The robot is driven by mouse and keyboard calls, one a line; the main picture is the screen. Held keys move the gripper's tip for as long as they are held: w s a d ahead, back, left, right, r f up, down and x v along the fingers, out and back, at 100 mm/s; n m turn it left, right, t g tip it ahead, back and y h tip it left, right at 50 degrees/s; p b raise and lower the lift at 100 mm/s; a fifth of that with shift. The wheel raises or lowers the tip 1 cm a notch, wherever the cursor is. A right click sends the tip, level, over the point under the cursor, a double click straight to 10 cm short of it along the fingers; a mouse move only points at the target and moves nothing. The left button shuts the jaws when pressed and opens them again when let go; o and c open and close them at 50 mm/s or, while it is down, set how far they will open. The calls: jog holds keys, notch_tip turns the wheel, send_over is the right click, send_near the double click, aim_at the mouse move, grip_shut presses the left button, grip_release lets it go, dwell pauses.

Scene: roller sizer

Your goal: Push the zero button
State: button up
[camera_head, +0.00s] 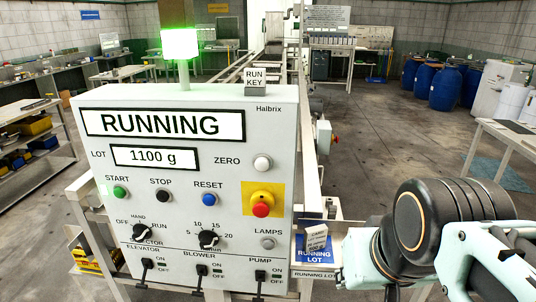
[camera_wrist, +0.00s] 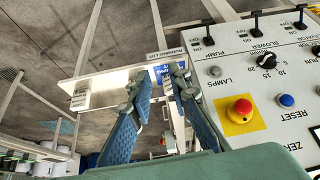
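The zero button (camera_head: 262,163) is a round white button on the right side of the grey control panel (camera_head: 275,125), beside the word ZERO and above the red emergency stop. The panel also shows in the wrist view (camera_wrist: 285,70), upside down; the zero button is not visible there. My gripper (camera_wrist: 160,80) points past the panel's side, with its blue fingers apart and nothing seen between them. In the head view my arm is at the lower right, away from the button, and the fingers cannot be made out. The display (camera_head: 163,124) reads RUNNING, and the lot display (camera_head: 155,157) reads 1100 g.
The blue reset button (camera_head: 209,199) is to the left.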

grip_shut()
dwell(1.2)
